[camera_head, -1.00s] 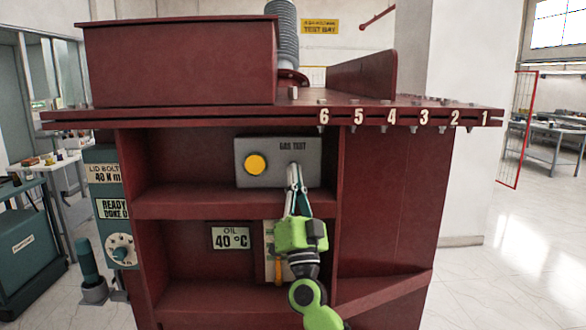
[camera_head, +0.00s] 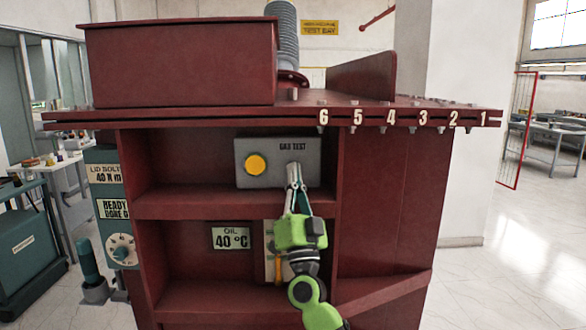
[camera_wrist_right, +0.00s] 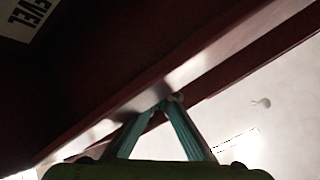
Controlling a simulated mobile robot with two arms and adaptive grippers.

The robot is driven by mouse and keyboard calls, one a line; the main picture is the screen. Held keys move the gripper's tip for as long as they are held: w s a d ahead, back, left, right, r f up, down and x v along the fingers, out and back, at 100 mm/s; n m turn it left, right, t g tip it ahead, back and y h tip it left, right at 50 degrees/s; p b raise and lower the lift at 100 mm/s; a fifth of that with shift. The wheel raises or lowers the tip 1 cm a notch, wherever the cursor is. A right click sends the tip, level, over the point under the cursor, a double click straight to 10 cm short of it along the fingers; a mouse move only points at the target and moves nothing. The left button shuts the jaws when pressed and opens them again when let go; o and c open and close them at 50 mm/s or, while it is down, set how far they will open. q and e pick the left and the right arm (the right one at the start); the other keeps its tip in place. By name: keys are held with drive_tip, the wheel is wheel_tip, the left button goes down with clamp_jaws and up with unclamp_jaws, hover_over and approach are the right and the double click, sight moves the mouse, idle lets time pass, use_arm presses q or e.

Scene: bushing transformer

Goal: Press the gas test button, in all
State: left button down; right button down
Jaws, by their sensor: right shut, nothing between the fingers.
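The gas test box (camera_head: 278,180) is a grey panel labelled GAS TEST in the upper compartment of the dark red transformer (camera_head: 390,200). A round yellow lamp or button (camera_head: 256,164) shows on its left half. My right gripper (camera_head: 294,167) is shut and empty, its fingertips over the right half of the box. The fingertips hide what lies behind them there; I cannot tell whether they touch it. In the right wrist view the closed fingertips (camera_wrist_right: 170,102) show against a dark red edge. My left gripper is in neither view.
A shelf edge (camera_head: 200,208) runs under the box. A teal post with a dial (camera_head: 121,247) stands at the left. Open floor lies at the right.

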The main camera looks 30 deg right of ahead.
drive_tip(key=shift+w+d+r, duration=0.1)
drive_tip(key=shift+w+d, duration=0.2)
idle(1.4)
drive_tip(key=shift+a+f+b, duration=0.15)
drive_tip(key=shift+f+b, duration=0.15)
drive_tip(key=shift+f, duration=0.2)
drive_tip(key=shift+s+a+f+y, duration=0.1)
drive_tip(key=shift+s+f+y, duration=0.05)
drive_tip(key=shift+f+y, duration=0.2)
drive_tip(key=shift+s+a+f+p, duration=0.1)
drive_tip(key=shift+s+a+p, duration=0.2)
drive_tip(key=shift+s+p, duration=0.3)
drive_tip(key=shift+s+a+f+p, duration=0.1)
drive_tip(key=shift+s+a+p, duration=0.25)
drive_tip(key=shift+p, duration=0.3)
drive_tip(key=shift+s+a+r, duration=0.15)
drive_tip(key=shift+s+a, duration=0.1)
drive_tip(key=shift+s, duration=0.25)
drive_tip(key=shift+s+a+r, duration=0.1)
drive_tip(key=shift+s+a, duration=0.1)
drive_tip(key=shift+s, duration=0.25)
